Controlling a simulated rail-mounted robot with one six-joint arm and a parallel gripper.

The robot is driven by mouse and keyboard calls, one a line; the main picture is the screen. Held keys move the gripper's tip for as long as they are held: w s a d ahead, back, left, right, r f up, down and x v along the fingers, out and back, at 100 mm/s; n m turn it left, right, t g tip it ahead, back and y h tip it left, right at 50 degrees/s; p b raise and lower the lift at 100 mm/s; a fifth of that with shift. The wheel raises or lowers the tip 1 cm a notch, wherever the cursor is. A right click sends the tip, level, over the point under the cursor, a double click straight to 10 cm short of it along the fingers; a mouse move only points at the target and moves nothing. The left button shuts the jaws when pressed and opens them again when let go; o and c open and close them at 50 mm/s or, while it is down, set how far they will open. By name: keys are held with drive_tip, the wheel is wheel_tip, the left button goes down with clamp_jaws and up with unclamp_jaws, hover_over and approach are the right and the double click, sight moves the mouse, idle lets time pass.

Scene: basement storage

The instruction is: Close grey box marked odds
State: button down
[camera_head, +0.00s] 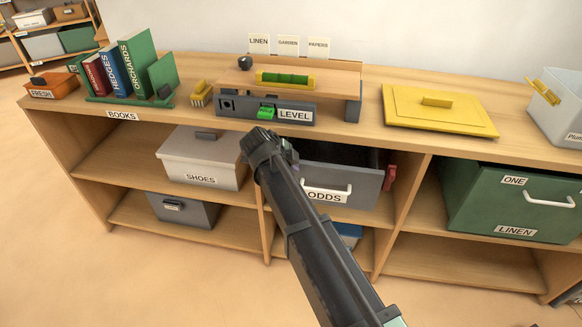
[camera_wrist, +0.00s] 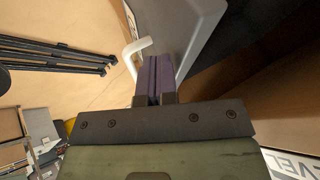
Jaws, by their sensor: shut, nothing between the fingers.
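The grey box marked ODDS (camera_head: 364,182) sits in the middle upper compartment of the shelf. Its front bears a white handle and label, and a dark opening shows behind its top edge. It seems to stick out of the shelf. In the wrist view its grey front panel (camera_wrist: 196,22) and white handle (camera_wrist: 132,52) are close to the fingers. My gripper (camera_wrist: 154,72) is shut and empty beside the panel, near the handle; I cannot tell whether it touches. In the head view my arm covers the box's left end and most of the fingers are hidden.
The grey SHOES box (camera_head: 198,162) is left of the arm, the green LINEN box (camera_head: 515,205) is right. A red object (camera_head: 389,178) is at the box's right side. The LEVEL stand (camera_head: 340,110) and yellow lid (camera_head: 437,110) rest on the top above. The floor in front is open.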

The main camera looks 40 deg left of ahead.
drive_tip(key=s+r+p, duration=0.8)
drive_tip(key=s, duration=0.1)
drive_tip(key=shift+d, duration=0.3)
drive_tip(key=shift+s, duration=0.1)
